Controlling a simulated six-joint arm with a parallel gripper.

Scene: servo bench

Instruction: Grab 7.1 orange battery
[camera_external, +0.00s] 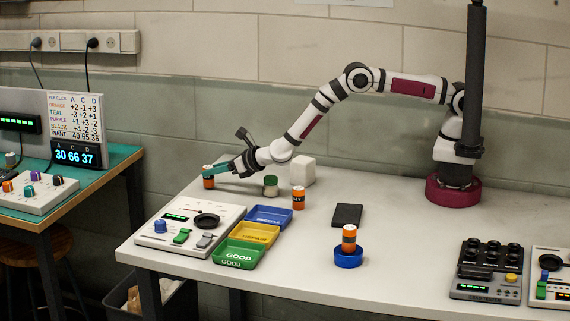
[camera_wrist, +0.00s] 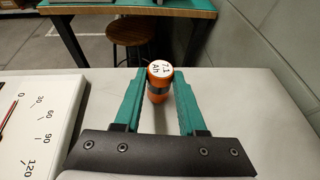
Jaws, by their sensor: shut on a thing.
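The orange battery marked "7.1 Ah" (camera_wrist: 158,85) stands upright between my gripper's teal fingers in the wrist view. Its white top shows the label. My gripper (camera_wrist: 159,84) is shut on it, one finger on each side. In the external view my gripper (camera_external: 215,173) is at the table's far left, around the same orange battery (camera_external: 208,182). The battery appears at table height; I cannot tell whether it touches the table. Another orange battery (camera_external: 298,198) stands near the trays, and a third orange battery (camera_external: 349,238) stands in a blue round holder (camera_external: 348,258).
A white tester with dials (camera_external: 165,238) stands in front of my gripper. Blue (camera_external: 290,216), yellow (camera_external: 243,234) and green (camera_external: 232,262) trays sit beside it. A black pad (camera_external: 347,215) lies mid-table.

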